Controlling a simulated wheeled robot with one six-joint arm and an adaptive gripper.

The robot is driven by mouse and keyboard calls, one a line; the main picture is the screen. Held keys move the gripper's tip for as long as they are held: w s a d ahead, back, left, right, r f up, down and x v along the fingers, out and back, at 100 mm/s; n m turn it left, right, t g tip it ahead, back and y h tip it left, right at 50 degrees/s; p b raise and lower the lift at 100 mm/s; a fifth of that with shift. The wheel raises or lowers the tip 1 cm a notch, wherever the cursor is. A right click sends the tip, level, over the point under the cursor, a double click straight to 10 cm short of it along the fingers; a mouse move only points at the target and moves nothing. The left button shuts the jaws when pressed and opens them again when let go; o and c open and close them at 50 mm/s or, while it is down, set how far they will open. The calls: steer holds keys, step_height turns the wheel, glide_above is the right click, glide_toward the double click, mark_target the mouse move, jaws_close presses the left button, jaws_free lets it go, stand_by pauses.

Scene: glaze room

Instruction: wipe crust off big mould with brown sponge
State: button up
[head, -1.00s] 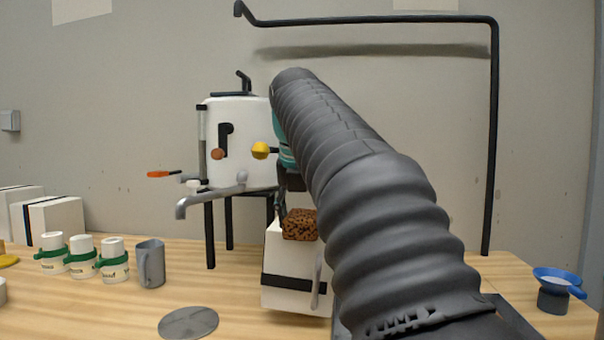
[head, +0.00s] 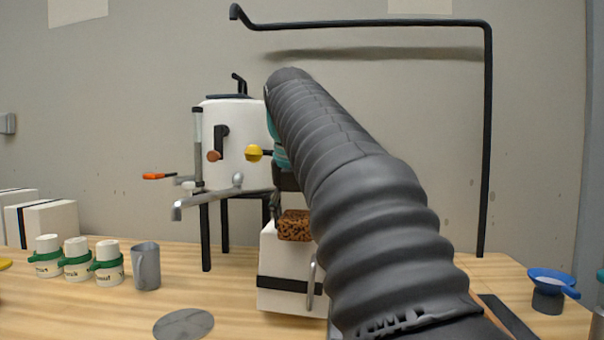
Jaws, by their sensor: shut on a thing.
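The brown sponge (head: 294,226) is a speckled block at the top of a white block-shaped mould (head: 285,299) with a black band, which I take for the big mould. The sponge appears to touch the mould's top, though the exact contact is hard to see. My gripper (head: 287,209) is shut on the sponge from above. A dark finger shows at the sponge's left; the rest is hidden behind my ribbed arm. No crust can be made out on the mould's visible faces.
A white tank (head: 237,145) on black legs with a grey spout (head: 210,200) stands behind. Several green-banded jars (head: 77,260) and a grey mug (head: 146,267) stand left. A grey disc (head: 184,324) lies in front. A blue funnel (head: 550,277) is right.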

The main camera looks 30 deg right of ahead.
steer(key=shift+w+r, duration=0.25)
steer(key=shift+r, duration=0.75)
steer(key=shift+d+r, duration=0.1)
steer(key=shift+r, duration=2.35)
steer(key=shift+s+r, duration=0.1)
steer(key=shift+r, duration=0.3)
